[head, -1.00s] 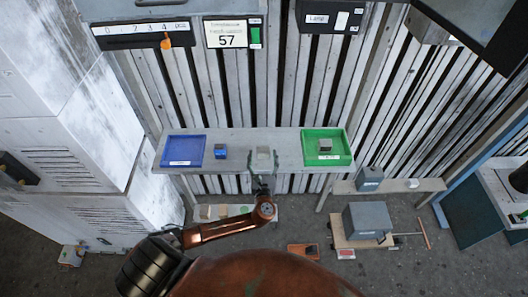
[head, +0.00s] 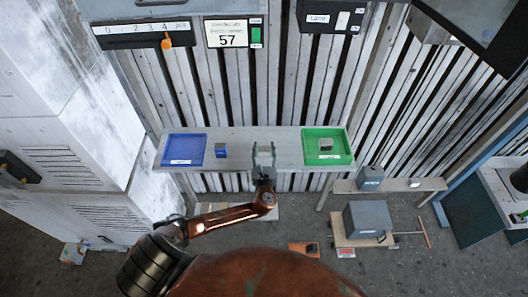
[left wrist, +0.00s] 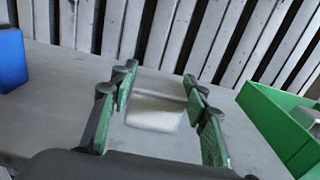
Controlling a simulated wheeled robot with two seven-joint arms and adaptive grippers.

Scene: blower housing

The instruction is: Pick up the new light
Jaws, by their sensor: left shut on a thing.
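A pale, whitish block, which I take to be the new light, shows between the fingers in the left wrist view (left wrist: 155,112). It is over the middle of the grey shelf (head: 235,150). My left gripper (head: 264,148) is shut on this block, with one green-padded finger on each side of it; the fingers also show in the left wrist view (left wrist: 160,95). In the head view the gripper largely hides the block. I cannot tell whether the block still touches the shelf. My right gripper is not in view.
A blue tray (head: 172,138) and a small blue block (head: 221,151) are left of the gripper. A green tray (head: 345,155) holding a grey block (head: 326,145) is to the right. A slatted wall stands behind the shelf. Shelf between the trays is mostly bare.

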